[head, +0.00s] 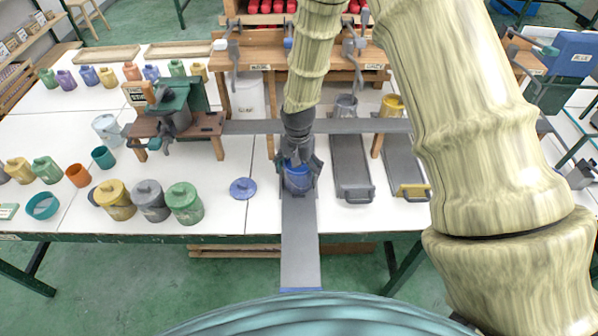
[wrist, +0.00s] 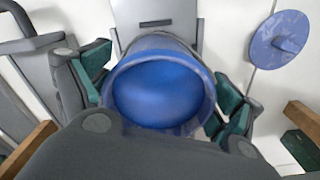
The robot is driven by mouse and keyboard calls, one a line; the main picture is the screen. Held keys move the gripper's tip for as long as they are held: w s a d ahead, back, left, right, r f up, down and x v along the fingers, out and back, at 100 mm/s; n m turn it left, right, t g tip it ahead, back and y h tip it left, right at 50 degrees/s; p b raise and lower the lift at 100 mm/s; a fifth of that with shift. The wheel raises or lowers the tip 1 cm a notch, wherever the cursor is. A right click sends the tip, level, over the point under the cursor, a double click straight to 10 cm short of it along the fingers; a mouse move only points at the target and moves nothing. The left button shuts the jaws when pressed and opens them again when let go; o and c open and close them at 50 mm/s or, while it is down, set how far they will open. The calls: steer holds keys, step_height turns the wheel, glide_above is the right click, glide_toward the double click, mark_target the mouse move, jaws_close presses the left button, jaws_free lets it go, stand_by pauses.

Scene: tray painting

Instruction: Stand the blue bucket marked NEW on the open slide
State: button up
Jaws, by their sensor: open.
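The blue bucket (head: 298,182) is upright at the far part of the open slide (head: 300,245), a grey board pulled out past the table's front edge. It appears to rest on the slide, but its base is hidden. In the wrist view the bucket (wrist: 158,88) is seen from above, with blue inside. No NEW marking is readable. My gripper (head: 298,165) is low over the bucket, fingers open on either side of it. In the wrist view the green-padded fingers (wrist: 160,85) flank its rim; whether they touch it I cannot tell.
A blue lid (head: 242,188) lies on the table left of the slide. Two pushed-in slides (head: 352,168) (head: 402,165) are to the right, with a grey pot (head: 346,106) and a yellow pot (head: 392,105) behind. Several lidded pots, including a green one (head: 184,204), stand at left.

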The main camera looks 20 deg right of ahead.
step_height(320, 180, up, 12)
steer(key=b, duration=0.2)
steer(key=shift+f+b, duration=0.25)
steer(key=shift+b, duration=0.15)
